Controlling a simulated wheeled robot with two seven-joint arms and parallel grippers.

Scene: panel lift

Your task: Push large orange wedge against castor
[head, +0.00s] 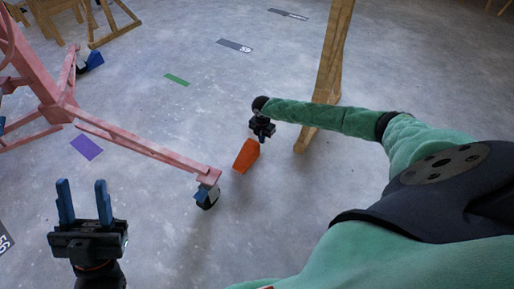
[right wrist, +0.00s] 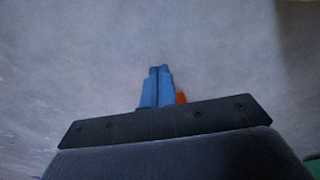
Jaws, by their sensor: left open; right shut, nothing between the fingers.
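The large orange wedge (head: 246,156) lies on the floor near the centre of the head view. The castor (head: 207,197) is under the end of the pink frame's leg, to the lower left of the wedge, with a gap of floor between them. My right gripper (head: 261,134) is at the upper right end of the wedge; I cannot tell whether it touches. In the right wrist view its blue fingers (right wrist: 157,88) are shut and empty, and a sliver of the orange wedge (right wrist: 181,98) shows beside them. My left gripper (head: 86,203) is open and empty at the lower left.
The pink frame (head: 140,144) reaches in from the left, with another castor (head: 82,67) and a blue wedge (head: 94,59) farther back. A wooden post (head: 326,80) stands behind my right arm. Purple (head: 86,147) and green (head: 177,80) floor patches lie flat. Floor around the wedge is clear.

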